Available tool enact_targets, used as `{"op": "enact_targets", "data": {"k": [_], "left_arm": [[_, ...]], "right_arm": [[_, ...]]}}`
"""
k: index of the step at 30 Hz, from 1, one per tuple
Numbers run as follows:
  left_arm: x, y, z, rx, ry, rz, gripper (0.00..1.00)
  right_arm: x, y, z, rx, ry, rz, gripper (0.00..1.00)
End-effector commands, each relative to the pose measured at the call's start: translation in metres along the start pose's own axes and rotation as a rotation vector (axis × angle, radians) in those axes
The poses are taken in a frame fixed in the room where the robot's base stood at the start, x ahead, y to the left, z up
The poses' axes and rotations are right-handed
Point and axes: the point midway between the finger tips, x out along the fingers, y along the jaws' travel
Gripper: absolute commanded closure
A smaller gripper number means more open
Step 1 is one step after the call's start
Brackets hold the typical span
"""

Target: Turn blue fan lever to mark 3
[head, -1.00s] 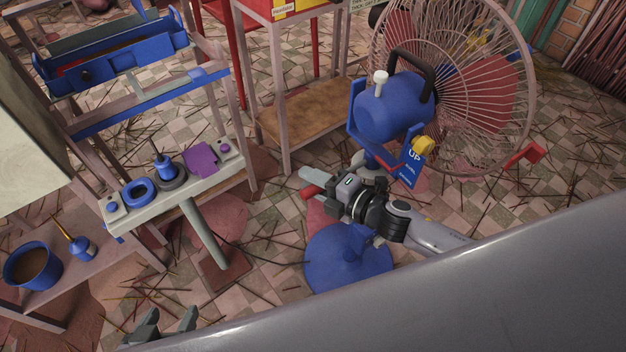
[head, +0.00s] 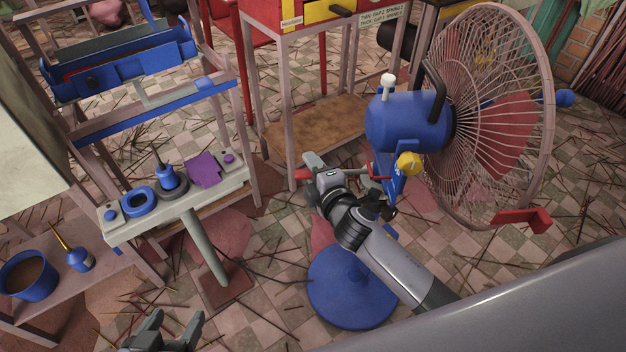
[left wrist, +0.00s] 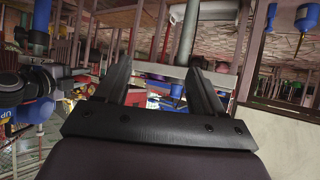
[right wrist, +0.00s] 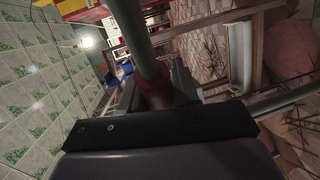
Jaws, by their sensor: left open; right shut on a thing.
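The fan has a blue motor housing (head: 405,122), a pinkish wire cage (head: 500,115) and a round blue base (head: 350,285). A blue plate (head: 394,186) hangs under the housing, seen nearly edge-on, so its marks cannot be read. My right gripper (head: 312,168) is in front of the fan's post, shut on a metal lever bar; red parts of the bar (head: 302,175) show beside the fingers. In the right wrist view the grey rod with a reddish collar (right wrist: 156,88) runs between the fingers. My left gripper (head: 168,328) is open and empty at the bottom left.
A low table (head: 95,265) bears a blue bowl. Sticks litter the tiled floor.

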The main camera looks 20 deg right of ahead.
Motion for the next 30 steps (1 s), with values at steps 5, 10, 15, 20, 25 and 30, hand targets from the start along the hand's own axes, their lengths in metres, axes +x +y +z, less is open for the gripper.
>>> {"op": "enact_targets", "data": {"k": [5,10,15,20,25,30], "left_arm": [[0.0008,0.005,-0.0034,0.005,0.016,0.011,0.31],[0.0006,0.005,-0.0051,0.007,0.019,0.011,0.31],[0.0006,0.0049,-0.0052,0.007,0.018,0.01,0.31],[0.0008,0.0051,-0.0055,0.003,0.019,0.009,0.31],[0.0012,0.0053,-0.0062,0.0,0.021,0.009,0.31],[0.0009,0.0052,-0.0068,-0.002,0.021,0.008,0.31]], "right_arm": [[0.0055,-0.0006,0.0037,0.008,-0.042,0.001,1.0],[0.0068,0.0009,0.0049,0.008,-0.054,0.002,1.0],[0.007,0.0015,0.0055,0.008,-0.055,0.002,1.0],[0.0072,0.002,0.0058,0.008,-0.055,0.003,0.5],[0.0068,0.0017,0.0048,0.008,-0.052,0.003,0.49],[0.0046,0.0016,0.0041,0.008,-0.05,0.003,0.49]]}}
